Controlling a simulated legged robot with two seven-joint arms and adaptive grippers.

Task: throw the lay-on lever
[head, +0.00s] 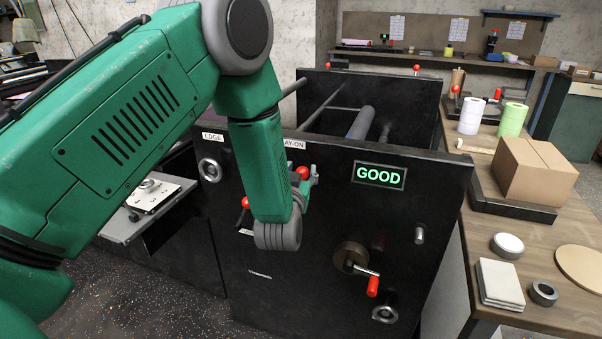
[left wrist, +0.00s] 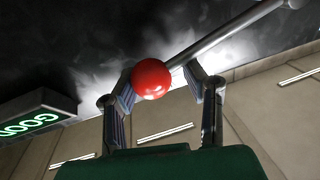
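The lay-on lever has a red ball knob (head: 303,173), just below the partly hidden LAY-ON label (head: 294,144) on the black machine panel. My left gripper (head: 306,178) is at this knob, pointing upward, with my green forearm covering part of the panel. In the left wrist view the red ball (left wrist: 151,79) lies between the two fingers of my left gripper (left wrist: 158,82). It is close to the left finger, with a gap to the right finger. The fingers are spread. A metal rod (left wrist: 225,37) runs up and right from behind the ball. My right gripper is not in view.
A second red knob (head: 245,203) is just left of my forearm. A red-handled crank (head: 372,286) and a lit GOOD sign (head: 379,175) are on the panel to the right. A wooden bench (head: 560,235) with a cardboard box (head: 535,168) stands at right.

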